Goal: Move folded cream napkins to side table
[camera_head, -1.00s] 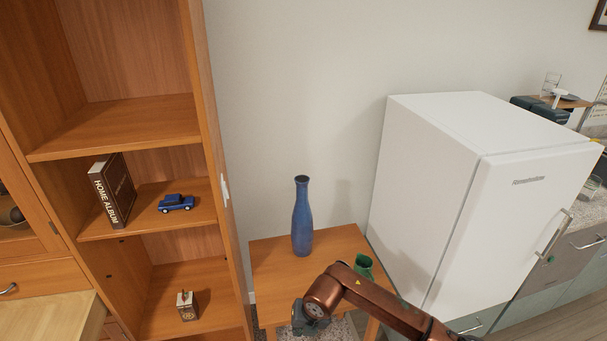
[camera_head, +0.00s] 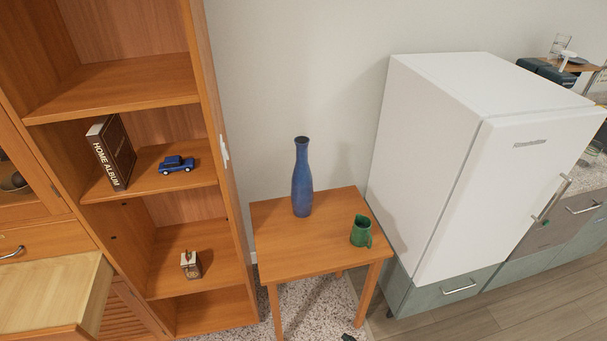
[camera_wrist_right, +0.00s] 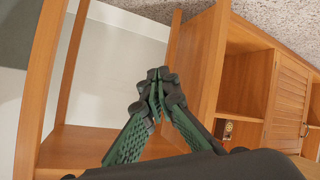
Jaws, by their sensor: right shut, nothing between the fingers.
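The side table (camera_head: 290,262) is wooden and stands between the bookshelf and the white fridge. A tall blue vase (camera_head: 302,180) and a green jug (camera_head: 361,232) stand on it, and its front part is bare. No cream napkins show in either view. My right gripper (camera_wrist_right: 157,78) is shut and empty in the wrist view, with its green fingertips together. In the head view only a small dark bit, perhaps of this gripper, shows at the bottom edge below the table. My left gripper is out of view.
A tall bookshelf (camera_head: 213,115) on the left holds a book (camera_head: 116,155), a blue toy car (camera_head: 177,163) and a small box (camera_head: 190,264). An open drawer (camera_head: 55,292) juts out at lower left. The fridge (camera_head: 440,160) stands close right of the table.

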